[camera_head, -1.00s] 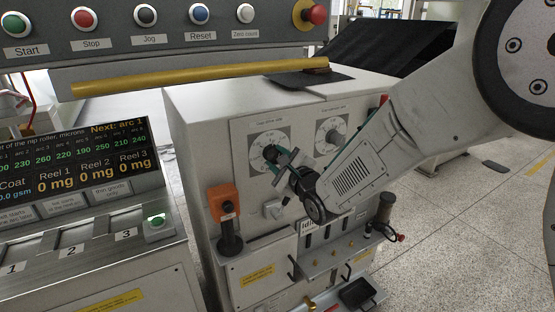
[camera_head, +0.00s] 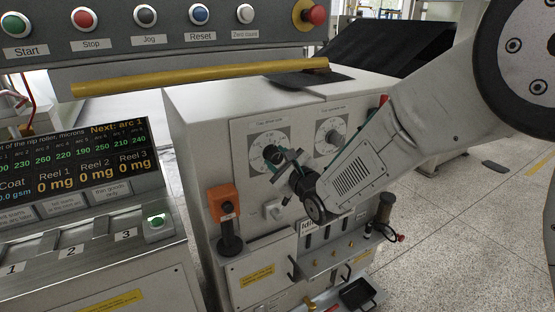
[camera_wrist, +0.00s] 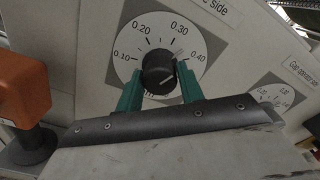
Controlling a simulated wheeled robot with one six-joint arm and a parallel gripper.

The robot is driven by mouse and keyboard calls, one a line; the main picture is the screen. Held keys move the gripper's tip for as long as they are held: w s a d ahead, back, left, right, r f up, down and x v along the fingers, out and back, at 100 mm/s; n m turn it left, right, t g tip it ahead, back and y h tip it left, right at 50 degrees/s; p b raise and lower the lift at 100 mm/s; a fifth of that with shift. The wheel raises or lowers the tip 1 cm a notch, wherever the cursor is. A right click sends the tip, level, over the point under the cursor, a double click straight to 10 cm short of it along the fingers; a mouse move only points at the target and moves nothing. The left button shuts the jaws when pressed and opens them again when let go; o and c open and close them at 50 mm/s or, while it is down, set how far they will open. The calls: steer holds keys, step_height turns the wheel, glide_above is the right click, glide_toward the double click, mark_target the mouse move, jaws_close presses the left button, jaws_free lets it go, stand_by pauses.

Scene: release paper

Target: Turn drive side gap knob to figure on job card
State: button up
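The drive side gap knob (camera_wrist: 158,72) is a round black knob on a white dial marked 0.10 to 0.40 in the wrist view. Its pale line slants up to the right, toward the 0.40 side. My gripper (camera_wrist: 159,76) has its green fingers on both sides of the knob, close against its edges. In the head view, my gripper (camera_head: 278,158) is at the left dial (camera_head: 268,147) and covers part of it. I cannot pick out a job card for certain.
A second dial (camera_head: 331,134) is to the right on the same cabinet (camera_head: 200,120). An orange-topped handle (camera_head: 223,203) stands at its left. A display (camera_head: 75,160) with green and yellow figures is at the left. A yellow bar (camera_head: 200,76) crosses above the cabinet.

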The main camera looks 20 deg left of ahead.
steer(key=o, duration=0.3)
steer(key=shift+w, duration=0.1)
steer(key=v, duration=0.7)
steer(key=shift+s+d, duration=0.25)
steer(key=shift+d, duration=0.05)
